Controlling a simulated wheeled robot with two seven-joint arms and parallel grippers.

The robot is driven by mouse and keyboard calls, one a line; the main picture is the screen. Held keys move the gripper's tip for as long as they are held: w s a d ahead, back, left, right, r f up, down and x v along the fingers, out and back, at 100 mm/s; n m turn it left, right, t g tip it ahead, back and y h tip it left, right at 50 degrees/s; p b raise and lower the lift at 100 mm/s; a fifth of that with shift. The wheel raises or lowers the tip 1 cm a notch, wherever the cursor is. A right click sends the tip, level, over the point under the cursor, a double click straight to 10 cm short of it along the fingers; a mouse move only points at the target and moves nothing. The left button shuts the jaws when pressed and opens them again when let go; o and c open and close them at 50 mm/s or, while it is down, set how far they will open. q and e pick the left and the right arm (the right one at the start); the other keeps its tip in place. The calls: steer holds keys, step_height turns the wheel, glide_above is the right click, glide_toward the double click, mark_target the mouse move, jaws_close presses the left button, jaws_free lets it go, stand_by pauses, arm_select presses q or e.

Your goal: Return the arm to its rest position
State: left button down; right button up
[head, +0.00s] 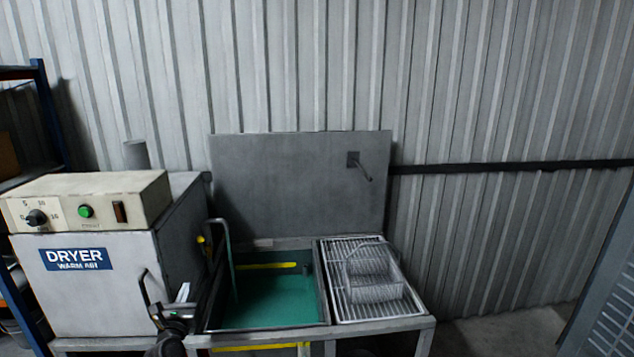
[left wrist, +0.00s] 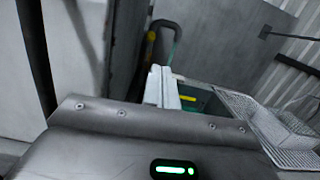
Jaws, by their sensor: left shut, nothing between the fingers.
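My left gripper (head: 183,293) is low in the head view, in front of the right edge of the dryer (head: 95,295) and left of the green-filled basin (head: 275,300). In the left wrist view its pale fingers (left wrist: 162,88) lie together, with nothing between them. A dark door handle (head: 148,290) on the dryer shows just left of the gripper; I cannot tell how near it is. My right gripper is not in view.
A wire basket (head: 372,275) sits on the draining rack (head: 340,305) right of the basin. A bent metal handle (head: 228,250) rises at the basin's left side. A blue-framed shelf (head: 50,115) stands far left. Floor at right (head: 510,335) looks clear.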

arm_select(q)
steer(key=s+d+f+m+g+h+b, duration=0.1)
steer(key=d+f+m+g, duration=0.15)
steer(key=f+m, duration=0.8)
steer(key=s+d+f+m+g+h+b, duration=0.15)
steer(key=d+f+m, duration=0.25)
steer(key=f+m, duration=0.6)
steer(key=s+d+f+m+g+b, duration=0.1)
steer(key=s+d+f+m+g, duration=0.15)
steer(key=s+f+m, duration=0.5)
steer(key=s+d+f+m+g+b, duration=0.1)
steer(key=s+f+m+g, duration=0.25)
steer(key=s+f, duration=0.75)
steer(key=s+d+f+m+g+b, duration=0.1)
steer(key=s+f+m+g+b, duration=0.4)
steer(key=s+f, duration=1.35)
steer(key=s+f+m+g, duration=0.1)
steer(key=s+f+m, duration=0.1)
steer(key=s, duration=1.3)
steer(key=s+f+m+g, duration=0.1)
steer(key=s+f, duration=0.4)
steer(key=s, duration=1)
steer(key=shift+a+m+g+b, duration=0.35)
steer(key=shift+a+g, duration=0.1)
steer(key=shift+g, duration=0.25)
